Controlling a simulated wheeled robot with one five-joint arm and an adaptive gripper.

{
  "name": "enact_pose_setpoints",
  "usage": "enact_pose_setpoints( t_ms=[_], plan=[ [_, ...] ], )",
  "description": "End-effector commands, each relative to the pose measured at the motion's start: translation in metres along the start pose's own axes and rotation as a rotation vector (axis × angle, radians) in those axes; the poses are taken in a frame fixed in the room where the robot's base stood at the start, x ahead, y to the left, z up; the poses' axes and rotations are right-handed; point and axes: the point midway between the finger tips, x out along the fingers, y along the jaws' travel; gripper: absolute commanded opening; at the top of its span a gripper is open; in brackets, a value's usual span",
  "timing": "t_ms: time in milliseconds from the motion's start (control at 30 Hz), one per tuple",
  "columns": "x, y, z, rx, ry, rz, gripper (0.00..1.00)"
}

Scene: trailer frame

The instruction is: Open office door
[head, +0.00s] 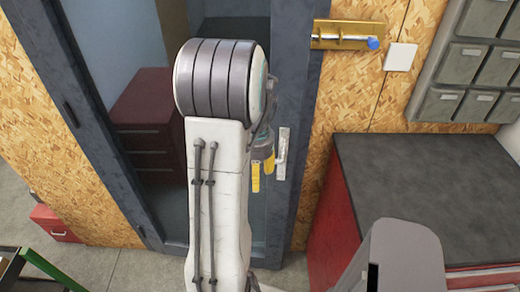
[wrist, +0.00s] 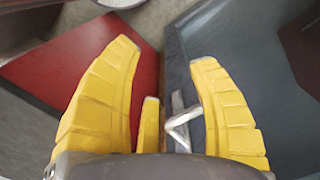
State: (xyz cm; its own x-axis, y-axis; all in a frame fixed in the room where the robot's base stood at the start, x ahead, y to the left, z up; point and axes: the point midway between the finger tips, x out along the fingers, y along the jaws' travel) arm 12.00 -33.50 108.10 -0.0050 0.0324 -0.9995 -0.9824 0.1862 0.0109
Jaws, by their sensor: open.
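The office door (head: 287,60) has a dark blue-grey frame and glass, and stands behind my arm in the head view. Its silver lever handle (head: 281,155) sits on a pale plate on the right side of the door. My gripper (head: 262,172) has yellow fingers and is just left of the handle in the head view, partly hidden by my arm. In the wrist view, my gripper (wrist: 163,60) is open, and the handle (wrist: 183,125) shows between the fingers, close to the right one. I cannot tell whether they touch.
A red cabinet with a dark top (head: 425,180) stands right of the door; its red side (wrist: 110,65) shows in the wrist view. A brass bolt with a blue tip (head: 345,36) and a white switch plate (head: 400,57) are on the chipboard wall. Grey bins (head: 465,65) hang at right.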

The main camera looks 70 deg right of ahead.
Motion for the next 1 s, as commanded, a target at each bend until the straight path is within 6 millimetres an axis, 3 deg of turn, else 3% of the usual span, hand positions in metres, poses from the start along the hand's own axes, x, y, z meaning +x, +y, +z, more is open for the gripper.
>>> enact_pose_setpoints(
  t_ms=[200, 400, 700, 1000],
  plan=[
    [-0.015, -0.017, -0.041, 0.297, 0.099, -0.057, 0.54],
    [-0.032, -0.028, -0.068, 0.657, 0.16, -0.135, 0.54],
    [-0.033, -0.03, -0.073, 1.069, 0.15, -0.193, 0.54],
    [-0.024, -0.031, -0.075, 1.185, 0.139, -0.201, 0.54]
  ],
)
